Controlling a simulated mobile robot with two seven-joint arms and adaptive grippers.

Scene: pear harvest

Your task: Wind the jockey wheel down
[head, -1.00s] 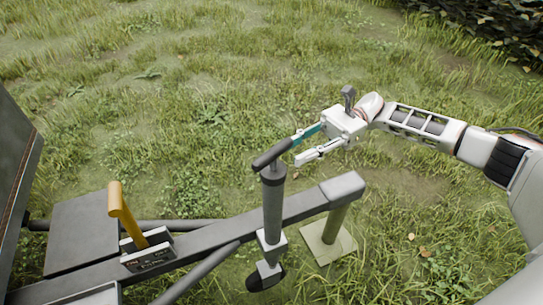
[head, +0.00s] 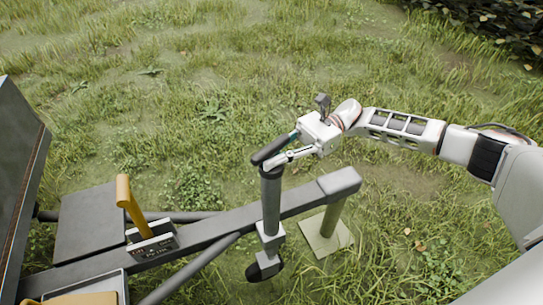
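The jockey wheel is a grey upright tube (head: 271,200) clamped beside the trailer drawbar (head: 225,223). Its dark wheel (head: 259,272) shows at the bottom, half hidden by a grey fork. A dark crank handle (head: 270,152) lies across the tube's top. My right gripper (head: 280,149) is at the handle's right part. One finger shows in front of the handle, and the teal-padded one is behind it, partly hidden. A gap still shows between the fingers, so it looks open around the handle. My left gripper is not in view.
A yellow lever (head: 130,205) stands on the drawbar at left. A post on a pale square plate (head: 325,234) supports the coupling end. A grey trailer body (head: 18,180) and an open box (head: 85,286) are at left. Open grass lies beyond.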

